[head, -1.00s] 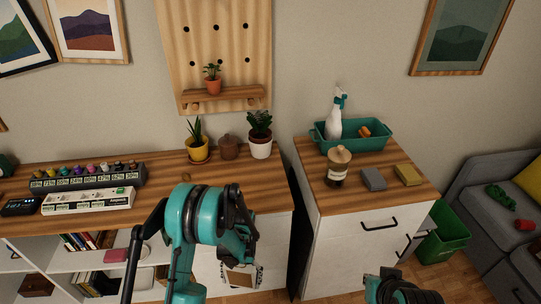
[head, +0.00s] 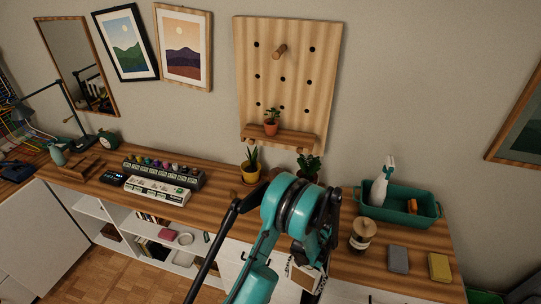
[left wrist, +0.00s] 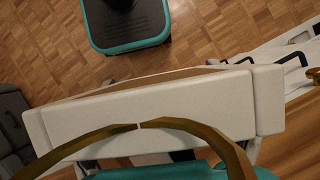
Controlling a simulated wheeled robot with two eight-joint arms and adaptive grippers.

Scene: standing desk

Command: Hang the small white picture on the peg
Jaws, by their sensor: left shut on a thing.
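The small white picture (head: 303,276) shows in the head view just below my left wrist, mostly hidden behind my arm. My left gripper (head: 312,262) is shut on it, though the fingers are largely hidden. In the left wrist view a broad white edge (left wrist: 150,112) spans the middle, with a brown curved band (left wrist: 190,124) in front of it. The wooden peg (head: 280,51) sticks out near the top of the pegboard (head: 263,75) and is bare. The picture is well below the peg, in front of the desk. My right gripper is not in view.
A potted plant (head: 271,122) stands on the pegboard's shelf (head: 293,137). More plants (head: 251,167) stand on the wooden top below. A teal tray (head: 408,215) with a spray bottle (head: 380,184) and a jar (head: 360,234) are to the right. Two framed pictures (head: 184,47) hang left.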

